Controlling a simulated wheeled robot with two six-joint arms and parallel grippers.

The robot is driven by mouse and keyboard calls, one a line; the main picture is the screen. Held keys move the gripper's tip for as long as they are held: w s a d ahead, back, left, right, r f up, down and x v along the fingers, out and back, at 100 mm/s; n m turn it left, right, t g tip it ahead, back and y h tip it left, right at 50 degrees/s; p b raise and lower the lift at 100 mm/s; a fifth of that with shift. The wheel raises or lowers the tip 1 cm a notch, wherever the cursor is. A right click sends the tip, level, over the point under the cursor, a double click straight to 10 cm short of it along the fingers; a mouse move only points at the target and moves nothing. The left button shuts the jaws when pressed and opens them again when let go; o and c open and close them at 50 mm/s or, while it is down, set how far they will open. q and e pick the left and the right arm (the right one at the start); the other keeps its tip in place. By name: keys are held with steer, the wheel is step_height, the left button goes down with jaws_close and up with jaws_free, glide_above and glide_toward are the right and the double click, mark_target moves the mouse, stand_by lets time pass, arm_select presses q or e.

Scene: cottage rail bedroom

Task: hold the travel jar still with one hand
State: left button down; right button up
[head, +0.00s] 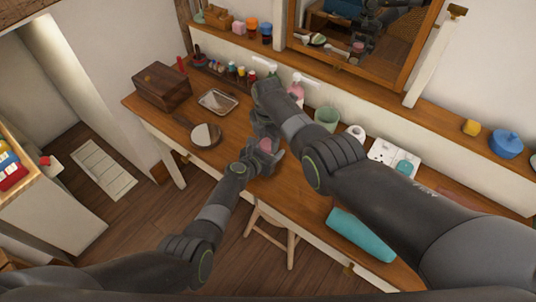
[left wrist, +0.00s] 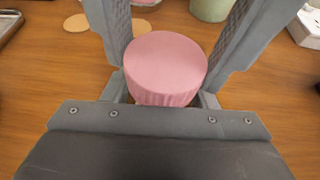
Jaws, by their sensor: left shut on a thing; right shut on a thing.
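The travel jar, a short round pink thing with a flat top and ribbed side (left wrist: 165,65), stands between the two fingers of my left gripper in the left wrist view. In the head view the jar (head: 265,145) shows as a small pink spot above the table. My left gripper (head: 268,150) is shut on it. My right gripper (head: 264,129) points down just behind the jar in the head view. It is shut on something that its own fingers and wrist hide. I cannot tell whether it touches the jar.
The wooden table (head: 290,188) holds a hand mirror (head: 205,135), a metal tray (head: 217,101), a wooden box (head: 163,85), a green cup (head: 327,118) and a teal roll (head: 360,235). A stool (head: 272,222) stands at the front edge.

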steer(key=o, duration=1.1)
steer(key=shift+r, duration=2.25)
steer(key=shift+c, duration=0.5)
steer(key=r+n, duration=0.1)
steer(key=n, duration=0.1)
steer(key=shift+r+n, duration=0.15)
steer(key=shift+n, duration=0.15)
step_height(320, 180, up, 2)
steer(key=n, duration=0.4)
steer(key=shift+r, duration=0.1)
